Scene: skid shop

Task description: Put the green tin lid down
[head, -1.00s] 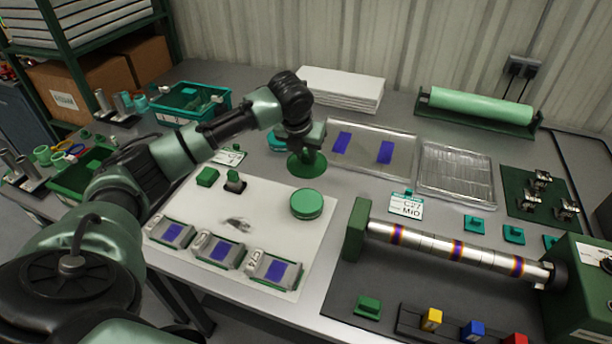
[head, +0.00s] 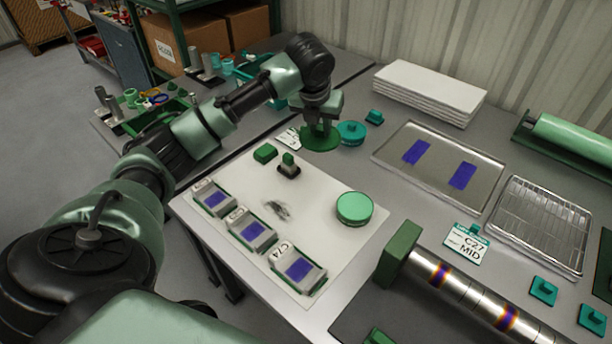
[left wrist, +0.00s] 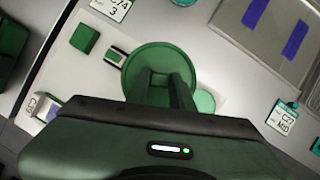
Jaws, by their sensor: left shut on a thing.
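The green tin lid (head: 320,140) is a dark green disc, held level under my left gripper (head: 319,122). The gripper is shut on it, at the far edge of the white mat (head: 330,240). I cannot tell whether the lid touches the surface below. In the left wrist view the lid (left wrist: 152,62) shows beyond the fingers (left wrist: 165,85). A round green tin with a paler top (head: 354,207) stands on the mat, nearer and to the right; the lid is apart from it. My right gripper is not in view.
A dark-knobbed stamp (head: 288,163) and a green block (head: 265,152) are left of the lid. A teal round tin (head: 351,132) is close on its right. A metal tray (head: 437,163) lies further right. Labelled boxes (head: 254,234) line the mat's front.

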